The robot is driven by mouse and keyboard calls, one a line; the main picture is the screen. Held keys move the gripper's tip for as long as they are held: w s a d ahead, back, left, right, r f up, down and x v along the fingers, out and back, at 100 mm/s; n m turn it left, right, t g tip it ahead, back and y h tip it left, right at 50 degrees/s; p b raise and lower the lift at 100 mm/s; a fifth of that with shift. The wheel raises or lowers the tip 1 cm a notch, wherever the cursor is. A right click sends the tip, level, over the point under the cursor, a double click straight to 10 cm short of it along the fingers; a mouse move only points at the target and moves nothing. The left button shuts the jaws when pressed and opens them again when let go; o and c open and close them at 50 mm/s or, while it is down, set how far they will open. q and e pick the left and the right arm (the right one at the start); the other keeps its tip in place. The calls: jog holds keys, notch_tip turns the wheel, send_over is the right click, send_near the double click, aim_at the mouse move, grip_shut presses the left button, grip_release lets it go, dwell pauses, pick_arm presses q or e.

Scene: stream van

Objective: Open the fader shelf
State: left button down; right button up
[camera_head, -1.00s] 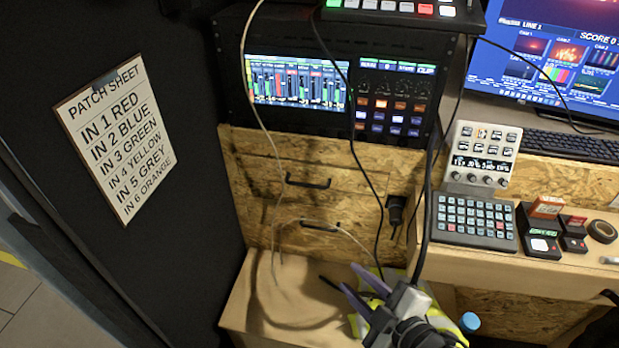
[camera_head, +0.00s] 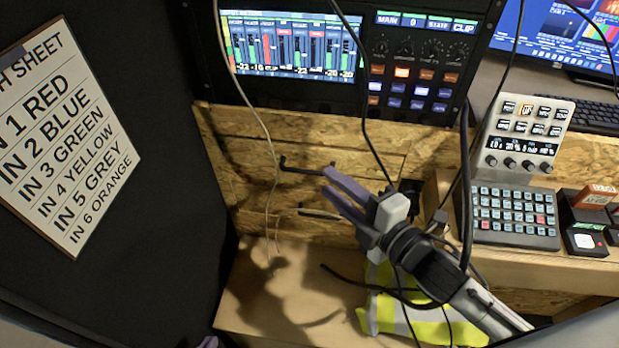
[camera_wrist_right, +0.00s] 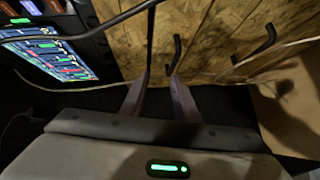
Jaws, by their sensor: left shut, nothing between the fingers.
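Wooden drawer fronts (camera_head: 240,150) sit below the mixer rack, with an upper black bar handle (camera_head: 300,167) and a lower one (camera_head: 318,214). Both fronts look closed; no label shows which is the fader shelf. My right gripper (camera_head: 335,187) is open, its purple fingers just right of the upper handle. In the right wrist view, the fingers (camera_wrist_right: 158,95) stand apart, empty, with the upper handle (camera_wrist_right: 176,55) just beyond them and the lower handle (camera_wrist_right: 258,45) further right. I cannot tell whether they touch it. Only a tip of my left gripper (camera_head: 207,342) shows at the bottom edge; it is shut.
The mixer rack (camera_head: 345,105) stands above the drawers. Black and pale cables hang across the drawer fronts and the gripper. A yellow vest (camera_head: 385,310) lies on the wooden ledge (camera_head: 265,310) below. A keypad (camera_head: 515,215) and a grey control panel (camera_head: 525,135) are at right.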

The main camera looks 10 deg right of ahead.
aim_at(308, 173)
jog(key=w+a+f, duration=0.1)
jog(key=w, duration=0.1)
jog(key=w+a+f+b, duration=0.1)
jog(key=w, duration=0.1)
jog(key=w+a+f+b, duration=0.1)
jog(key=w+f, duration=0.1)
jog(key=w, duration=0.1)
jog(key=shift+w, duration=0.1)
dwell(0.4)
grip_shut()
